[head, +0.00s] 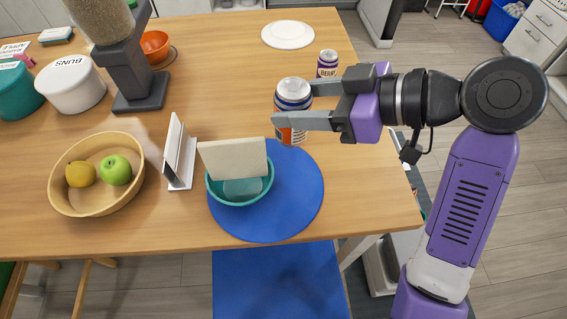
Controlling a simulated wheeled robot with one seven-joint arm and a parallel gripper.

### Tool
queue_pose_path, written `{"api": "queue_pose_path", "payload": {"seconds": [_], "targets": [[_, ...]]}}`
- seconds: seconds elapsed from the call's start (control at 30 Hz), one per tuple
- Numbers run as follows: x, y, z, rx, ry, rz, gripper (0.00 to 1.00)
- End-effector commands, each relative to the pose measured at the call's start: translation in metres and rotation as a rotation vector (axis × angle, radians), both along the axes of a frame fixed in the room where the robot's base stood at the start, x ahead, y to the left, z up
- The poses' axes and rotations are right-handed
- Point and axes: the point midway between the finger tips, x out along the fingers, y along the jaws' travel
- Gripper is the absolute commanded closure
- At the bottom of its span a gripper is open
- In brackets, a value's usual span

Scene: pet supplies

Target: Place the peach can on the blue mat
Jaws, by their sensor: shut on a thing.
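My gripper (294,106) reaches in from the right and is shut on a can (293,92) with a pale lid and a white, blue and orange label. I take this to be the peach can, though its words are hidden by the fingers. The can is upright at the far edge of the round blue mat (300,190) on the table. I cannot tell whether its base touches anything. A teal bowl (238,196) with a beige slab-like piece (233,160) stands on the mat's left part. The mat's right part is bare.
A smaller can (327,64) stands behind my gripper, and a white plate (287,35) lies farther back. A white stand (179,155), a fruit bowl (64,192) and a feeder (140,85) are at left. A blue rectangle (280,285) lies below the table edge.

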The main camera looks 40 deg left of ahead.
Motion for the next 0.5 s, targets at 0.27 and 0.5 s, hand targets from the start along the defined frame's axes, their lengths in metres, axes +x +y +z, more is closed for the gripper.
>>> {"api": "queue_pose_path", "payload": {"seconds": [0.27, 0.5], "targets": [[0.0, 0.0, -0.067, -0.001, 0.006, -0.003, 1.0], [0.0, 0.0, -0.109, 0.0, 0.002, -0.002, 1.0]]}}
